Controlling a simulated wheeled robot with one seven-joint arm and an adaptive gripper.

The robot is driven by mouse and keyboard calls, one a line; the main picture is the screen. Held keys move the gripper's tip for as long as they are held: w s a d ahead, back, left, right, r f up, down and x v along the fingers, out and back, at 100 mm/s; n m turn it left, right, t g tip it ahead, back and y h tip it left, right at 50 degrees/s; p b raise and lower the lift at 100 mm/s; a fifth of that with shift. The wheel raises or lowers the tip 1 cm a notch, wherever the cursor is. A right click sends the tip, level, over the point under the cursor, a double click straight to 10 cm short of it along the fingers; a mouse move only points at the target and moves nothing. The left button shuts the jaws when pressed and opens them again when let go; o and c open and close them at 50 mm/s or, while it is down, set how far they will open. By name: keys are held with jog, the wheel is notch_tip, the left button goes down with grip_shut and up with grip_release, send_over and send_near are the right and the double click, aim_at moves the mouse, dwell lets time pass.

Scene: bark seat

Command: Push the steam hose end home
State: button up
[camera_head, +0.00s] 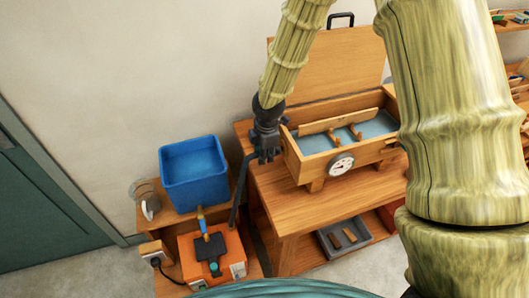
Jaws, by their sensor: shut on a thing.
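My gripper (267,152) is at the left end of the wooden steam box and is shut on the dark steam hose (239,188). The hose rises from beside the orange steam generator (222,252) and bends over at the top toward the box. The hose end itself is hidden at my fingers. The steam box (297,162) stands on the bench with its lid (335,68) raised. A round white gauge (341,164) is on its front. I cannot tell whether the hose end touches the box or sits in an inlet.
A blue water bin (194,174) stands on a low shelf left of the hose. Wooden strips (340,122) lie across the open box. A grey tray (344,238) with small pieces is under the bench (300,205). The bench front is clear. A green door (45,190) is at far left.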

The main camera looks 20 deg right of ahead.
jog(key=shift+d, duration=0.65)
dwell(0.6)
jog(key=shift+a, duration=0.2)
dwell(0.3)
jog(key=shift+a, duration=1)
jog(key=shift+a, duration=0.1)
jog(key=shift+p, duration=0.75)
dwell(1.5)
jog(key=shift+d+p, duration=0.5)
jog(key=shift+d, duration=0.8)
dwell(1.4)
